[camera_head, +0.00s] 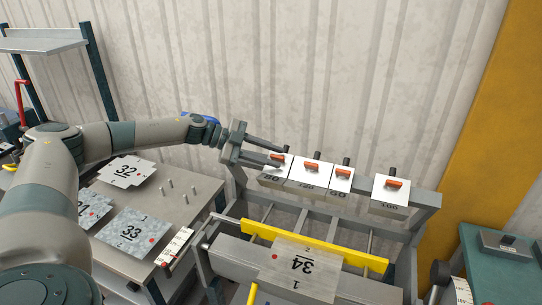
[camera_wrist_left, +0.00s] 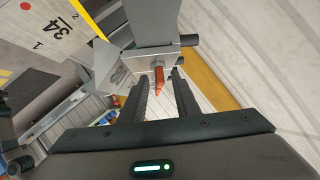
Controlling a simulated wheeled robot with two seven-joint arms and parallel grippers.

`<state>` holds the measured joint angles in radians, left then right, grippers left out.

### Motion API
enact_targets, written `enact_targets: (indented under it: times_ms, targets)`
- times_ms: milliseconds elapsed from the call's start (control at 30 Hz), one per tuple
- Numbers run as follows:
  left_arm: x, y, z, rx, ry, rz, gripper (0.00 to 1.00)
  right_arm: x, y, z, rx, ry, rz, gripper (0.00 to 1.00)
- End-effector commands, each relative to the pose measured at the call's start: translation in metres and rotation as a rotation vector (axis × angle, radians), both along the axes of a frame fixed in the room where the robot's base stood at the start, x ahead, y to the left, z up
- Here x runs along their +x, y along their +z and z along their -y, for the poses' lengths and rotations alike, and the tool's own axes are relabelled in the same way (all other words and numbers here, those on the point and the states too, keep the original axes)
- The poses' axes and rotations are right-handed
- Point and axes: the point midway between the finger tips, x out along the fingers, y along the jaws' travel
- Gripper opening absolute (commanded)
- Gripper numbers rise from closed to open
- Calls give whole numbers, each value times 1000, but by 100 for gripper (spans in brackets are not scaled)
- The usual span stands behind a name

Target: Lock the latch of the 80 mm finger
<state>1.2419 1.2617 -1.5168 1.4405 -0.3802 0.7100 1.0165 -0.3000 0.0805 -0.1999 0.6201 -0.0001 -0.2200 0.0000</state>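Several white-topped fingers with orange latches stand in a row on the grey rail. The leftmost finger (camera_head: 272,179) carries a label that looks like 80, partly covered by my left gripper (camera_head: 281,157). Its orange latch (camera_head: 277,159) shows by the gripper's fingertips. In the left wrist view, the latch (camera_wrist_left: 158,78) points toward me between the two dark, parted fingers of the gripper (camera_wrist_left: 160,84). I see gaps on both sides of it, and contact is not visible. My right gripper is not in view.
Fingers labelled 120 (camera_head: 305,187) and 160 (camera_head: 389,207) stand to the right, with another between them. A yellow bar (camera_head: 346,254) and a sheet marked 34 (camera_head: 299,269) lie in front. A table (camera_head: 196,208) with sheets and pegs stands at left.

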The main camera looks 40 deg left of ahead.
Motion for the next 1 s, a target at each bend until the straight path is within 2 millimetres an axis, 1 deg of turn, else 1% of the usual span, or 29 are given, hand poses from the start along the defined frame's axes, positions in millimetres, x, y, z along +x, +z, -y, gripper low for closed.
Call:
enact_targets:
  times_ms: [267, 467, 667, 1000]
  targets:
    - [0, 0, -1, 1, 1, 0, 28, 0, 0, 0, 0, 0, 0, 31]
    - [-5, 2, -7, 0, 2, 1, 28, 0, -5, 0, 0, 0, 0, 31]
    - [-19, 10, -26, 2, 3, 2, 28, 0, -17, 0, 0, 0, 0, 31]
    - [-55, 35, -75, 1, 4, 3, 28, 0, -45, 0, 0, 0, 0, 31]
